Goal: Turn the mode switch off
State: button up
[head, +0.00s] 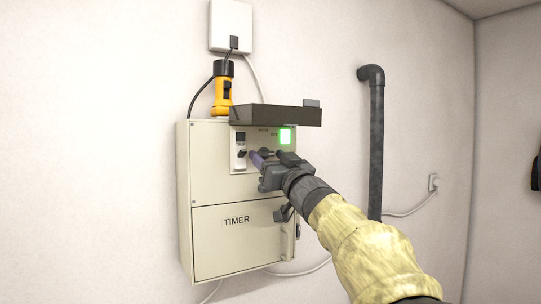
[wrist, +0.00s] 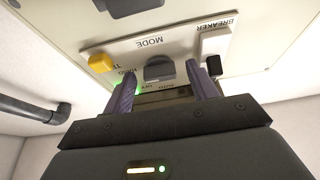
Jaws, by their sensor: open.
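The mode switch (wrist: 159,70) is a dark grey knob on a light panel under the label MODE, which appears upside down in the wrist view. OFF and AUTO marks show beside it; its exact pointing is unclear. My gripper (wrist: 162,78) is open, with one purple finger on each side of the knob. Whether the fingers touch it cannot be told. In the head view my gripper (head: 264,160) is at the panel's lower right and largely hides the switch.
A beige control box (head: 235,240) marked TIMER hangs on the wall. A dark raised cover (head: 275,115) juts out above the panel. A green light (head: 285,136), breaker (head: 241,150) and yellow button (wrist: 101,62) sit nearby. A yellow flashlight (head: 222,92) stands on top. A pipe (head: 376,150) is right.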

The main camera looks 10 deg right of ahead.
jog(key=shift+c, duration=0.5)
jog(key=c, duration=0.9)
jog(key=shift+n+y, duration=0.3)
jog(key=shift+n, duration=0.3)
jog(key=n+y, duration=0.1)
jog(key=n, duration=0.1)
jog(key=n+g+y+p, duration=0.1)
jog(key=n, duration=0.1)
jog(key=n+g, duration=0.1)
jog(key=n, duration=0.1)
jog(key=shift+w+d+y+p, duration=0.1)
jog(key=shift+d+y+p, duration=0.15)
jog(key=shift+y+p, duration=0.15)
jog(key=shift+d+r+n+g+y+p, duration=0.1)
jog(key=shift+n+g+y+p, duration=0.3)
jog(key=shift+n, duration=0.9)
jog(key=shift+n+g+y+p, duration=0.25)
jog(key=shift+n+g, duration=0.25)
jog(key=shift+n, duration=0.8)
